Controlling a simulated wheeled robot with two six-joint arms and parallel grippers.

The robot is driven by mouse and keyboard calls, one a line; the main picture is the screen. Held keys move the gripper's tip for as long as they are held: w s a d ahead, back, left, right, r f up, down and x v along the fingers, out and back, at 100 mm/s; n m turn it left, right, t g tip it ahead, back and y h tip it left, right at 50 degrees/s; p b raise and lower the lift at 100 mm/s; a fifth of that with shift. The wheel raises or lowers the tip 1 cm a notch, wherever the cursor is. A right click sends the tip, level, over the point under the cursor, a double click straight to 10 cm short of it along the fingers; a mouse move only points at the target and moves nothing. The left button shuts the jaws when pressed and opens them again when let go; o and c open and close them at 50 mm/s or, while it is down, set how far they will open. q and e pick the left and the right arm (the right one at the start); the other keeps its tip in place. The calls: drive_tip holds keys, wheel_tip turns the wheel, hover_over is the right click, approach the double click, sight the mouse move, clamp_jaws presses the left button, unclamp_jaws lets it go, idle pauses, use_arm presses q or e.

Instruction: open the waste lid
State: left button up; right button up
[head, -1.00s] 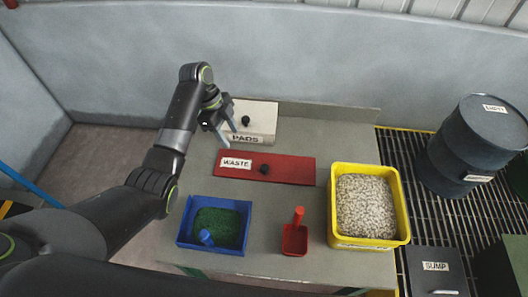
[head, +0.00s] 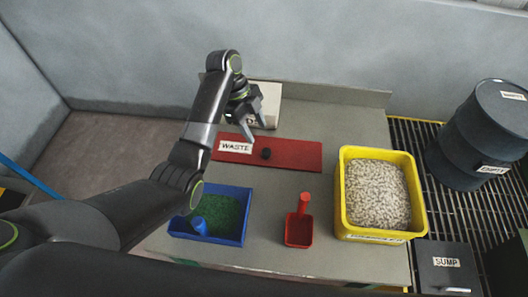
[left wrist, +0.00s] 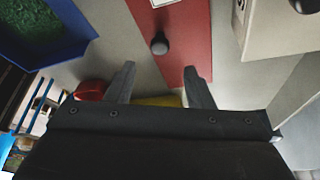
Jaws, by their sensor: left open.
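The red waste lid (head: 294,153) lies flat and closed on the grey table, with a white WASTE label and a dark round knob (head: 266,153) near its middle. My left gripper (head: 257,126) is open and empty, above the back edge of the lid near the knob and in front of the PADS box. In the left wrist view the red lid (left wrist: 186,50) runs past the open fingers, and the knob (left wrist: 159,44) stands beyond the fingertips, apart from them. My right gripper is not in view.
The white PADS box (head: 268,104) stands behind the gripper, partly hidden. A blue tray (head: 236,238) of green granules, a red scoop (head: 299,230) and a yellow bin (head: 376,237) of pale pellets stand in front and to the right. A dark drum (head: 478,135) stands on the grating.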

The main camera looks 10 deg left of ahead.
sight(266, 151)
use_arm(q)
drive_tip(key=x, duration=0.8)
drive_tip(key=shift+d, duration=0.15)
clamp_jaws()
